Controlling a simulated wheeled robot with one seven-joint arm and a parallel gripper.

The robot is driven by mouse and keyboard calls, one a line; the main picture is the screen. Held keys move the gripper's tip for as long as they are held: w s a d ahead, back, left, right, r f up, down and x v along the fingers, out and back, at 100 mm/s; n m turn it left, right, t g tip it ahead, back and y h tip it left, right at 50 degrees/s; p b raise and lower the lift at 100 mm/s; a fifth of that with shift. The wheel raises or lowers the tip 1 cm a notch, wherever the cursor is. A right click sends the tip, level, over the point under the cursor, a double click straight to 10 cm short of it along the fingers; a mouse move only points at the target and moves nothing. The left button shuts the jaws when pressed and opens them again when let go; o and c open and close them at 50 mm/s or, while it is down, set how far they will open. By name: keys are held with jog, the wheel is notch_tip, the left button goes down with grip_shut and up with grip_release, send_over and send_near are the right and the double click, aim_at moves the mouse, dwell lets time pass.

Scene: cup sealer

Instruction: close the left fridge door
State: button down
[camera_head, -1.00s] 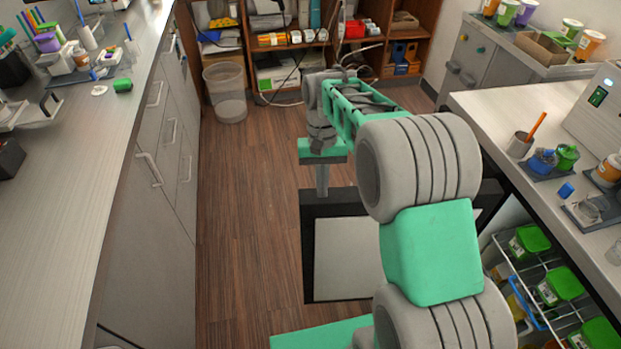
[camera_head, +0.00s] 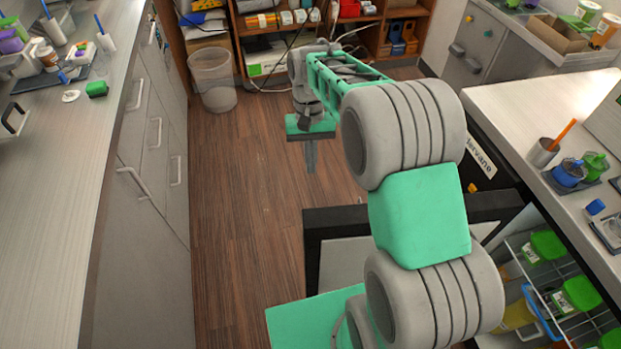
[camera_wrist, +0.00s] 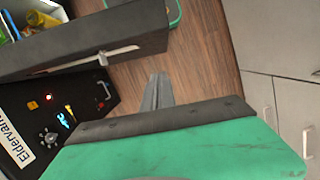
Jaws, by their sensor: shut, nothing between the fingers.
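The left fridge door (camera_head: 338,262) stands open, jutting out from under the right counter. It shows a dark frame and a pale panel, and my arm hides part of it. In the wrist view the door (camera_wrist: 95,32) is a dark slab with a pale bar handle (camera_wrist: 92,62) on the side facing my gripper. My gripper (camera_head: 311,168) points down over the floor, on the far side of the door's dark edge. In the wrist view its fingertips (camera_wrist: 157,80) are together and empty, near the door's free end, apparently apart from it.
The fridge's open inside holds wire shelves (camera_head: 545,275) with green-lidded tubs. A dark control panel (camera_wrist: 55,120) marked "Eldervane" lies beside the door. Grey drawers (camera_head: 150,160) line the left side. A clear bin (camera_head: 213,80) stands at the back. The wooden floor (camera_head: 235,220) between is clear.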

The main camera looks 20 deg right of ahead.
jog(key=s+f+p, duration=0.3)
jog(key=s+f, duration=0.3)
jog(key=f, duration=0.3)
jog(key=shift+s+a, duration=0.2)
jog(key=shift+a, duration=0.15)
